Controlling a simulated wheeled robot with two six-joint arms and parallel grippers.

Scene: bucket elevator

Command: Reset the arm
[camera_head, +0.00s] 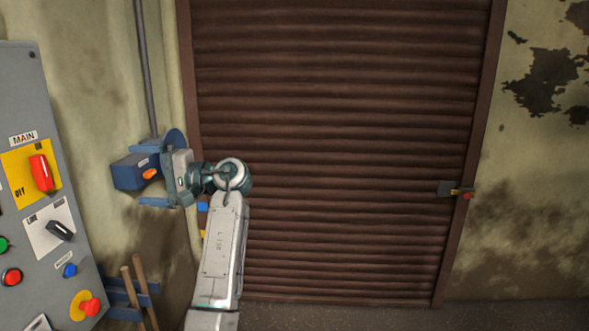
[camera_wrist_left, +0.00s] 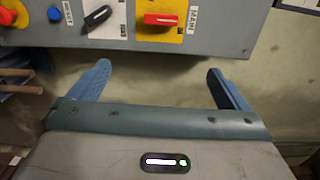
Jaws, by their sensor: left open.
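My left arm (camera_head: 222,250) reaches up from the bottom of the head view, bent at the wrist so that the hand points left. My left gripper (camera_head: 152,172) is open, with its blue fingers apart and nothing between them. In the left wrist view the gripper (camera_wrist_left: 158,72) shows two spread blue fingers below the lower edge of the grey control panel (camera_wrist_left: 200,42). The fingers look clear of the panel's switches. My right gripper is in neither view.
The control panel (camera_head: 22,120) at left carries a red MAIN switch (camera_head: 41,173), a black selector (camera_head: 60,231) and several buttons. A blue box (camera_head: 135,172) with an orange knob appears beside the gripper. A brown roller shutter (camera_head: 340,130) fills the middle. Wooden handles (camera_head: 139,290) stand lower left.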

